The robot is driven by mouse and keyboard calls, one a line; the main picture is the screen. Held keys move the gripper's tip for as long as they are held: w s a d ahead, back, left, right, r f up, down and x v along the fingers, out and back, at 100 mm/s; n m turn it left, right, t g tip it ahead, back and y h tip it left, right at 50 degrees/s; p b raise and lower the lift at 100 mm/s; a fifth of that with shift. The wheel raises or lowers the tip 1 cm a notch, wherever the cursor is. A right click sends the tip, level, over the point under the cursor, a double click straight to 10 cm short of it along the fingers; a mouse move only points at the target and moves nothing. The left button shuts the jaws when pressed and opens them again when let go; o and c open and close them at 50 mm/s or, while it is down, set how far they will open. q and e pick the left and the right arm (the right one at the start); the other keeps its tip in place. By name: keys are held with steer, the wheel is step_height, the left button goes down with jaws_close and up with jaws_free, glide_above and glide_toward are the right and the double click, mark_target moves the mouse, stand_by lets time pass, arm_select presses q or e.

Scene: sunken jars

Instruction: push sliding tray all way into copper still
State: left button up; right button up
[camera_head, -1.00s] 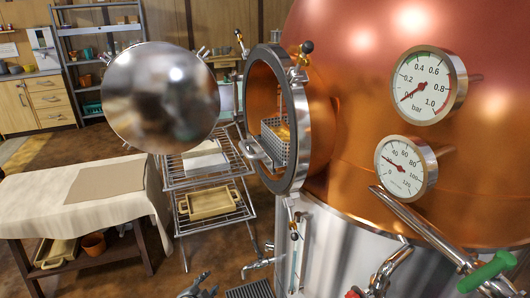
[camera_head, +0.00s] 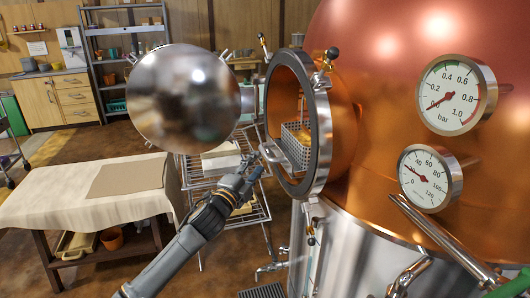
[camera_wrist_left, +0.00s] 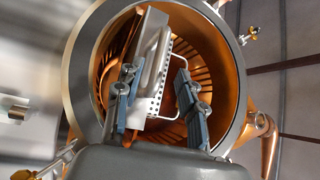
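The sliding tray (camera_head: 298,142) is a perforated metal basket inside the round opening of the copper still (camera_head: 372,118). Its front and handle reach toward the opening's rim. In the left wrist view the tray (camera_wrist_left: 152,75) shows inside the copper-lined opening, behind and between my fingers. My left gripper (camera_head: 250,168) is in front of the opening, close to the tray's front. Its two fingers are spread apart in the wrist view, with nothing clamped between them. I cannot tell whether a finger touches the tray. My right gripper is not in view.
The still's round polished door (camera_head: 183,97) hangs open left of the opening. A wire rack (camera_head: 240,212) stands below. A cloth-covered table (camera_head: 85,190) is at left. Gauges (camera_head: 455,94) and pipes project from the still at right. The opening's thick rim (camera_head: 323,135) surrounds the tray.

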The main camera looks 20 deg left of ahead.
mark_target(265, 151)
arm_select(q)
steer(key=x, duration=0.6)
steer(key=shift+w, duration=0.25)
jaws_close()
